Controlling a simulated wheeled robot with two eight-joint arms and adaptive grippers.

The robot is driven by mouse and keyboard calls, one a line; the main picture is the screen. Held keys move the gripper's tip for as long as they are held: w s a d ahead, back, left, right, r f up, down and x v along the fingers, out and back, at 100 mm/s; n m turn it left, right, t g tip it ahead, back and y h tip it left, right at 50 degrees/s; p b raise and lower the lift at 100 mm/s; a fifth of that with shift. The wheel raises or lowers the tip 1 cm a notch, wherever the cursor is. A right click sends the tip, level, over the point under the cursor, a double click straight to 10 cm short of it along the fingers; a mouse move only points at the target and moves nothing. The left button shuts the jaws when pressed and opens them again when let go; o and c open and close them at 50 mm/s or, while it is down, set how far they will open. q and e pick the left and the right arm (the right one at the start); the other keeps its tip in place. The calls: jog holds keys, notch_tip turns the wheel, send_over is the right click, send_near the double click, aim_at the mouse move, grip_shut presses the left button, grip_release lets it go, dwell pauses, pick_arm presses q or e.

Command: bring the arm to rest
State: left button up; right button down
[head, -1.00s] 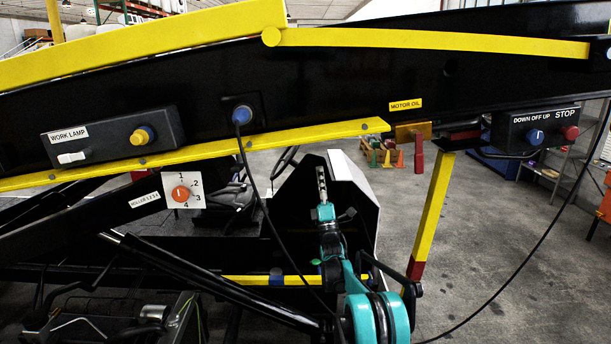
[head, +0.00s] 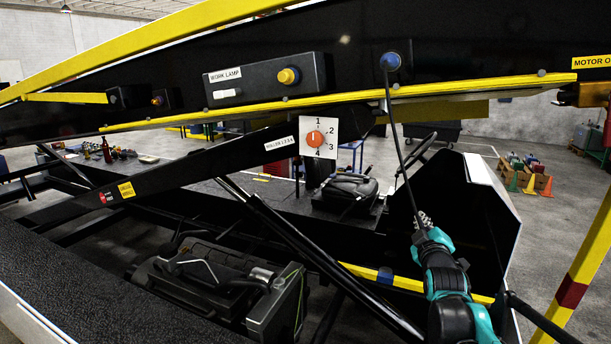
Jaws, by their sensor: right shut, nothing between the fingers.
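My right arm, teal and black, rises from the bottom right of the head view. Its gripper (head: 424,219) is shut and empty. It points up and away, in front of the black side panel (head: 465,225) of the belt loader and right of the seat (head: 347,190). It appears clear of the controls, though the depth gap to the panel is hard to judge. My left gripper is not in view.
The loader's black boom with yellow rails (head: 330,97) crosses above the arm. An orange four-position knob (head: 315,139) sits below. A yellow post (head: 590,265) stands right.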

jog(key=s+a+f+m+g+y+b, duration=0.1)
jog(key=s+a+f+m+g+b, duration=0.1)
jog(key=s+f, duration=1)
jog(key=s+a+f+m+g+y+b, duration=0.1)
jog(key=s+a+f+m+g+b, duration=0.2)
jog(key=s+a+f+g+b, duration=0.2)
jog(key=s+a+f+m+g+y+b, duration=0.1)
jog(key=s+a+f+m+g+b, duration=0.2)
jog(key=s+f+b, duration=0.5)
jog(key=s+a+f, duration=0.1)
jog(key=s+f, duration=0.5)
jog(key=f, duration=0.2)
jog(key=s+a+f+g, duration=0.1)
jog(key=s+f, duration=0.4)
jog(key=f, duration=0.4)
jog(key=shift+s+a+b, duration=0.3)
jog(key=shift+s+a, duration=0.05)
jog(key=shift+a, duration=0.05)
jog(key=shift+f, duration=0.1)
